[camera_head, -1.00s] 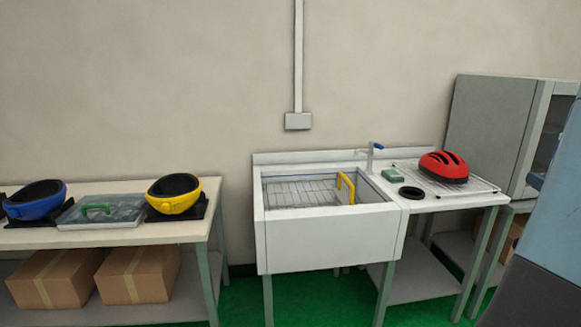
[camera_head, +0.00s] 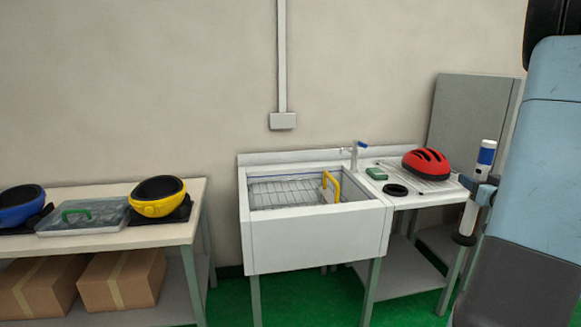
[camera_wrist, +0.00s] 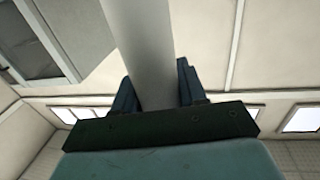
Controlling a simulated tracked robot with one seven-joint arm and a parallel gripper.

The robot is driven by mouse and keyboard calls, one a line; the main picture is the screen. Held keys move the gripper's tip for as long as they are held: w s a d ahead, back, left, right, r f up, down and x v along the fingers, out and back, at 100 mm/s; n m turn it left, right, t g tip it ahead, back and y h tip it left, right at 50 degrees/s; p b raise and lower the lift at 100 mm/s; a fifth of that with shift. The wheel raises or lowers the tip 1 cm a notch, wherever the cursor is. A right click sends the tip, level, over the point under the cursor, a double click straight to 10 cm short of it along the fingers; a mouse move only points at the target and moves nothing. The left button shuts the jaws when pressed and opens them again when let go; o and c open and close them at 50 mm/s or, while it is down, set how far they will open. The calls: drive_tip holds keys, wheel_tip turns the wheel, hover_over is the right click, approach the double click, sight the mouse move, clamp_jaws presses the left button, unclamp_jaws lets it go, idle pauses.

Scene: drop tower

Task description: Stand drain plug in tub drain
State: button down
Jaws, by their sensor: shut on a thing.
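The drain plug (camera_head: 470,216) is a long white tube with a blue band near its top and a dark lower end. It is held in the air, slightly tilted, at the right of the head view, in front of the drainboard. My gripper (camera_head: 482,188) is shut around its upper part. In the wrist view the pale tube (camera_wrist: 140,50) runs between my two blue fingers (camera_wrist: 157,88). The white tub (camera_head: 315,240) stands at the centre, left of my gripper. A wire grid and a yellow handle (camera_head: 335,184) show inside it. The drain itself cannot be made out.
The drainboard right of the tub holds a black ring (camera_head: 395,190), a green block (camera_head: 377,173) and a red helmet (camera_head: 426,163) on a wire rack. A tap (camera_head: 355,155) stands at the tub's back right. A grey cabinet (camera_head: 470,115) is behind. A bench (camera_head: 105,238) stands left.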

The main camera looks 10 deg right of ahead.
drive_tip(key=w+a+f+y, duration=0.1)
drive_tip(key=w+a+f, duration=1.4)
drive_tip(key=a, duration=0.2)
drive_tip(key=a+f+n, duration=0.1)
drive_tip(key=a+f, duration=1.4)
drive_tip(key=a, duration=0.4)
drive_tip(key=shift+w+y, duration=0.3)
drive_tip(key=shift+w, duration=0.15)
drive_tip(key=shift+a, duration=0.1)
